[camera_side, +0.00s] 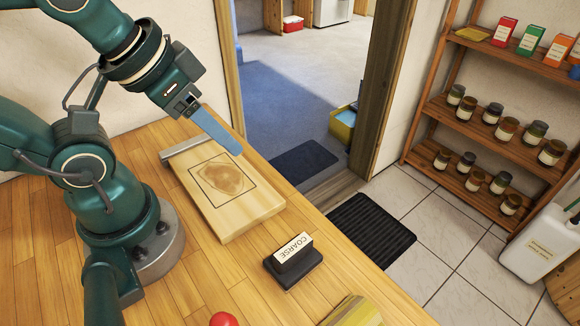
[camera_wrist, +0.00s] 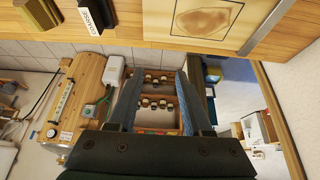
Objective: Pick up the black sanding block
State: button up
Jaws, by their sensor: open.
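The black sanding block (camera_side: 293,268) lies on the wooden bench top near its right edge, with a white label reading COARSE on top. It also shows at the top left of the wrist view (camera_wrist: 105,10), cut by the frame edge. My gripper (camera_side: 224,140) is in the air above the far end of the bench, up and left of the block and well apart from it. In the wrist view its two blue fingers (camera_wrist: 162,98) stand apart with nothing between them. In the side view the fingers overlap.
A wooden board (camera_side: 240,215) with a stained outlined patch lies between my gripper and the block, with a metal bar (camera_side: 190,146) at its far end. A red round thing (camera_side: 223,319) and a yellowish-green item (camera_side: 352,312) are at the front. The bench edge is just right of the block.

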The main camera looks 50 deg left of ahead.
jog(key=o, duration=0.8)
